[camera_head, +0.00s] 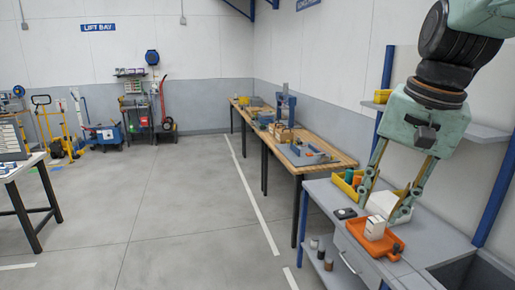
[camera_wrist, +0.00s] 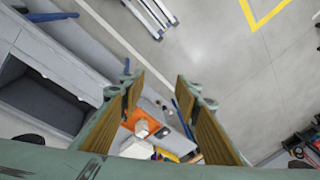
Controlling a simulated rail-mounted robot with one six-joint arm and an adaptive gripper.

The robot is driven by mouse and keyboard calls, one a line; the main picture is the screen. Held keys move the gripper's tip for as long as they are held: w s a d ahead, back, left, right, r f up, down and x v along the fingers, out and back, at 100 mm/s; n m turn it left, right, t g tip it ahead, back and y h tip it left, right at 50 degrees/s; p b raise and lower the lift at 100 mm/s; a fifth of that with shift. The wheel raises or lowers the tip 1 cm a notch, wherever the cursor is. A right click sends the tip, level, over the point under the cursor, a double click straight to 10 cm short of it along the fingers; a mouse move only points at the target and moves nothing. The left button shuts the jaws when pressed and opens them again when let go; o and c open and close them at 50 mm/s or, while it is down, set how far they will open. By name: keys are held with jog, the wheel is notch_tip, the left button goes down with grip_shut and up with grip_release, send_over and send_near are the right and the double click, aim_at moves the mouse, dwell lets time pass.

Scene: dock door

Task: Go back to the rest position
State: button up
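My gripper (camera_head: 382,209) hangs fingers down over the grey workbench (camera_head: 420,262) at the right of the head view. Its two fingers are wide apart, with nothing visibly held between them. The wrist view also shows the gripper (camera_wrist: 157,92) open, with tan inner pads. An orange tray (camera_head: 397,243) with a small white box (camera_head: 375,228) on it is on the bench just in front of the fingers. The tray also shows between the fingers in the wrist view (camera_wrist: 155,118). I cannot tell the exact height of the fingertips above the bench.
A white block (camera_head: 383,202) lies behind the fingers. A yellow bin (camera_head: 342,187) with green and orange items and a small dark object (camera_head: 346,213) are to the left. A blue shelf upright (camera_head: 492,190) stands at the right. The floor (camera_head: 170,215) left of the bench is clear.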

jog(key=s+a+f+n, duration=0.1)
jog(key=s+n, duration=0.1)
jog(key=s, duration=0.5)
jog(key=s+a+f+n+t+b, duration=0.1)
jog(key=s+a+f+n, duration=0.1)
jog(key=s, duration=0.6)
jog(key=s+a+f+n+h+b, duration=0.1)
jog(key=s+a+n, duration=0.1)
jog(key=s, duration=0.5)
jog(key=shift+s+f+n, duration=0.3)
jog(key=shift+s+n, duration=0.1)
jog(key=shift+n, duration=0.2)
